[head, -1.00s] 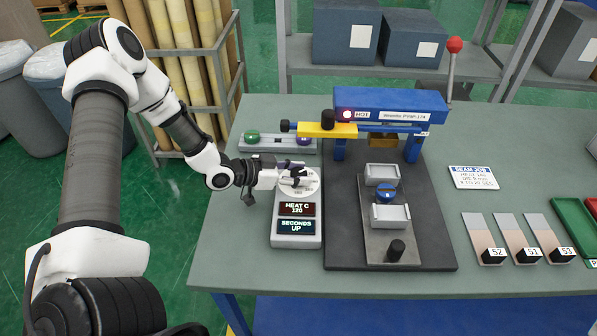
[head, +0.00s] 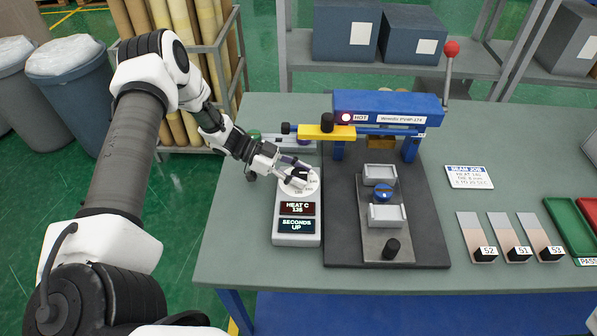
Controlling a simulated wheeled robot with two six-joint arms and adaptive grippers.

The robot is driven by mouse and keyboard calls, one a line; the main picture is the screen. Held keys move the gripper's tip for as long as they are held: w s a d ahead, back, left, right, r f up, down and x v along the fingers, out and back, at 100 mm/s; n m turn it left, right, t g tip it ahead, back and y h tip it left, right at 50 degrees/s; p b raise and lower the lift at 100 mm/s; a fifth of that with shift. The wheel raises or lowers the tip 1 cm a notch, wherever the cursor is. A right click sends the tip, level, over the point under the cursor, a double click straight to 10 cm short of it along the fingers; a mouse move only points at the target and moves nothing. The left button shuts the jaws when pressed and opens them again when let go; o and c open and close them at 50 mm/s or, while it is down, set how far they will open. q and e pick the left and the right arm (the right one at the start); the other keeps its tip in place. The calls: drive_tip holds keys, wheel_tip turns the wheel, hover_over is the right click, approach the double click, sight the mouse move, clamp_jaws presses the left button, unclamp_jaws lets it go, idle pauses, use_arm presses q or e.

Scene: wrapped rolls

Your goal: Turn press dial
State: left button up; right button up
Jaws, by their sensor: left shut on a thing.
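The press dial (head: 287,189) is a round white disc with a dark knob on top of a grey control box (head: 297,240). My left gripper (head: 302,177) reaches over it from the upper left and is shut on the knob, which its fingers largely hide. The box's red display (head: 297,208) reads HEAT C and what looks like 135. The dark display below (head: 297,225) reads SECONDS UP. The blue press (head: 388,103) with a yellow arm stands to the right, with its HOT lamp lit. My right gripper is not in view.
A card headed SEAM JOB (head: 469,177) lies right of the press; its heat line seems to read 145. Samples S2, S1 and S3 (head: 509,225) and green and red trays lie further right. A lever with a red ball (head: 451,49) rises behind.

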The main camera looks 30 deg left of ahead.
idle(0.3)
use_arm(q)
drive_tip(key=o, duration=1)
drive_tip(key=shift+o, duration=0.8)
drive_tip(key=shift+d, duration=0.1)
drive_tip(key=v, duration=1.2)
